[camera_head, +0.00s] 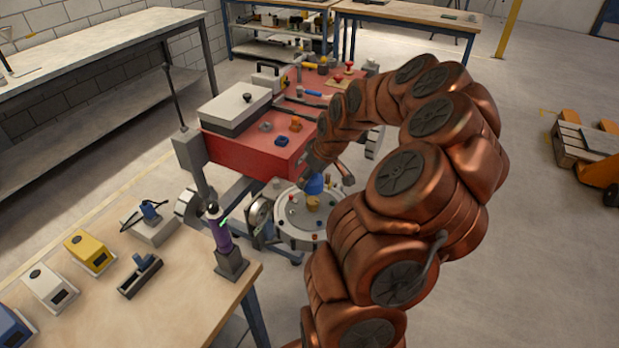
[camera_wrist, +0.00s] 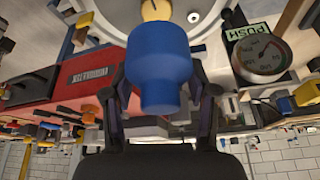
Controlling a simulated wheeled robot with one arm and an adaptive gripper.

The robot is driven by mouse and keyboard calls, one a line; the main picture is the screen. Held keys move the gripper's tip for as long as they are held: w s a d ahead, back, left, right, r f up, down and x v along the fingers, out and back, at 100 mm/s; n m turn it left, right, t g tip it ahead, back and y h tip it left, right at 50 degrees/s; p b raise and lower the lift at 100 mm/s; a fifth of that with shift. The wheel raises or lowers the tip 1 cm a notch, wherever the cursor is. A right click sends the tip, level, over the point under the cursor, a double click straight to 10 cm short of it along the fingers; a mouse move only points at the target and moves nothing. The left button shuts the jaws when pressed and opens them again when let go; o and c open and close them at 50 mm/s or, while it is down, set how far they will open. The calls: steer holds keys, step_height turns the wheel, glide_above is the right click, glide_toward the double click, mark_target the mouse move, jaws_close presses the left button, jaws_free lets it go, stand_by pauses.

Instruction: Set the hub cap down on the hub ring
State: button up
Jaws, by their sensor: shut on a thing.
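My gripper (camera_wrist: 158,92) is shut on a blue, stepped round piece, which I take to be the hub cap (camera_wrist: 157,60); one finger is on each side of it. In the head view the blue hub cap (camera_head: 315,185) shows below my gripper (camera_head: 325,178), over a pale round plate (camera_head: 292,232). A small yellow piece, seemingly the hub ring (camera_head: 313,203), stands on that plate, just below the cap in the picture. Its top also shows beyond the cap in the wrist view (camera_wrist: 155,10). Whether cap and ring touch, I cannot tell.
A round gauge (camera_wrist: 258,52) is beside the plate. A red cabinet (camera_head: 250,150) with a grey box (camera_head: 236,105) stands behind the plate. A wooden bench (camera_head: 190,285) with several small devices is at the front left. My arm hides the plate's right side.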

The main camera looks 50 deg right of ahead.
mark_target(310, 199)
steer(key=shift+f+b, duration=2.15)
steer(key=shift+f, duration=0.1)
steer(key=shift+b, duration=0.45)
steer(key=shift+f+b, duration=1.8)
steer(key=shift+f, duration=0.45)
steer(key=o, duration=1.1)
steer(key=shift+o, duration=0.2)
steer(key=shift+o, duration=1.1)
